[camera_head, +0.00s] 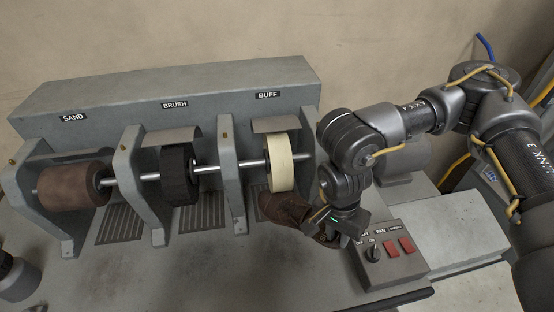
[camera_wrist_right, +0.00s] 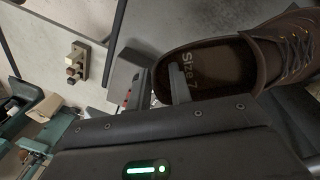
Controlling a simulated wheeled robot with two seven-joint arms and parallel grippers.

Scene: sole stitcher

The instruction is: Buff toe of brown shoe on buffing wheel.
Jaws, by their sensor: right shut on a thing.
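The brown shoe (camera_head: 283,208) is below and against or very near the lower edge of the cream buffing wheel (camera_head: 279,163); I cannot tell whether they touch. Its toe end points up and left toward the wheel. My right gripper (camera_head: 325,220) is shut on the shoe's heel end. In the right wrist view the shoe (camera_wrist_right: 210,75) shows its open collar, a "Size 7" insole and laces, with one finger of my right gripper (camera_wrist_right: 158,88) inside the heel and one outside. The toe is out of that view.
Left of the buffing wheel are a black brush wheel (camera_head: 178,175) and a brown sanding drum (camera_head: 75,185) on the same shaft, between grey uprights. A switch box (camera_head: 392,262) with red switches stands just right of the shoe.

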